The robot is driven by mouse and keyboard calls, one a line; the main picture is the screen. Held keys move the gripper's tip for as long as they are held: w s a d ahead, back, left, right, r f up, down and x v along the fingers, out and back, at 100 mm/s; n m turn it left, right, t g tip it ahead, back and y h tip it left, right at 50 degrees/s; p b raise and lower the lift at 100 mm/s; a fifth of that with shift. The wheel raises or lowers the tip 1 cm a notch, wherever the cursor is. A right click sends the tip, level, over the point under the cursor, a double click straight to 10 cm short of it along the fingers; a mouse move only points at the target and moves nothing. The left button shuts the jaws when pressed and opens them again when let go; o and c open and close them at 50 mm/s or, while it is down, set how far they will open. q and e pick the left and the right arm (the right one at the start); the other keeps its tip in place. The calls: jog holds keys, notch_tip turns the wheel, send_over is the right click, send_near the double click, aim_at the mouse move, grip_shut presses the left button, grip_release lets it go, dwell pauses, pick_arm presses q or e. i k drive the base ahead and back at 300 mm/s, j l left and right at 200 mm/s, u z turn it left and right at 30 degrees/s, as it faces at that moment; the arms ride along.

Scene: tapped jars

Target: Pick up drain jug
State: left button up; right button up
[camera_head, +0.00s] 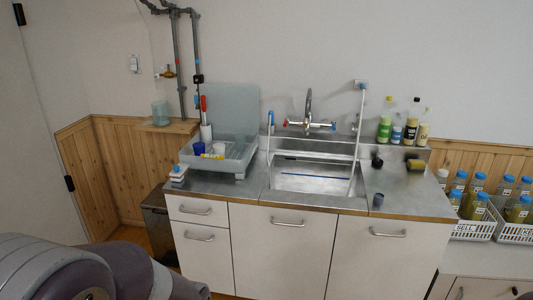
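A translucent blue-green jug (160,113) stands upright on a small wooden shelf (172,127) at the left of the back wall. It sits below a brass tap (168,73) on the grey pipes, and I take it to be the drain jug. Its contents are too small to make out. Neither of my grippers shows. Only grey and purple links of my own arm fill the lower left corner, far in front of the jug.
A steel counter (235,190) with a sink (310,182) and faucet stands in the middle. A translucent tray (233,165) with cups is at its left end. Bottles stand behind, and white baskets (470,228) of capped jars stand right. A dark bin (158,227) stands left of the cabinet.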

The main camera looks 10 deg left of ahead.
aim_at(161, 111)
jog(key=i+j, duration=0.4)
jog(key=j, duration=0.15)
jog(key=i+j, duration=0.4)
jog(key=j, duration=0.15)
jog(key=i+j, duration=0.35)
jog(key=j, duration=0.25)
jog(key=i+j, duration=0.4)
jog(key=j, duration=0.15)
jog(key=i+j, duration=0.4)
jog(key=j, duration=0.15)
jog(key=i+j, duration=0.4)
jog(key=j, duration=0.15)
jog(key=u, duration=0.05)
